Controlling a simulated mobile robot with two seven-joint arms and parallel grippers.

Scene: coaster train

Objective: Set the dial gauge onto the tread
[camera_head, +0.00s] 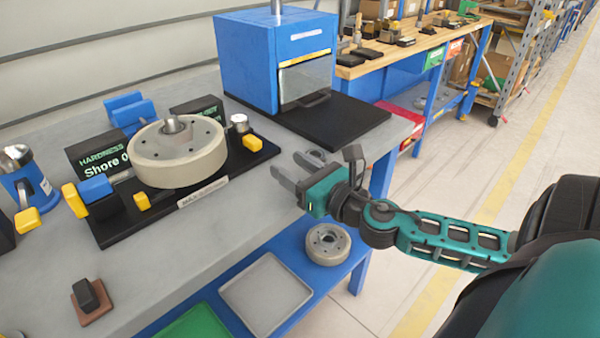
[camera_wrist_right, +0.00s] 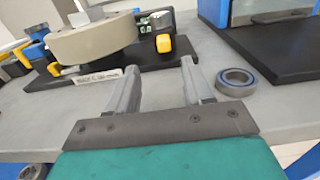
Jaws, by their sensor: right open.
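The wheel with a thick beige tread (camera_head: 180,160) lies flat on a black fixture base (camera_head: 118,232). The tread also shows at the upper left in the right wrist view (camera_wrist_right: 92,42). A device with a round silver top in a blue holder (camera_head: 22,178) stands at the left edge in the head view. It may be the dial gauge, but I cannot tell surely. My right gripper (camera_head: 283,170) is open and empty over the grey bench, right of the fixture and apart from the wheel. Its two fingers (camera_wrist_right: 159,70) point toward the fixture. My left gripper is out of view.
A bearing ring (camera_wrist_right: 236,80) lies on the bench close to my right gripper. A blue box machine (camera_head: 250,60) with a black plate (camera_head: 345,122) stands behind. A brown square with a black block (camera_head: 90,298) lies at front left. A lower blue shelf holds a grey tray (camera_head: 268,295).

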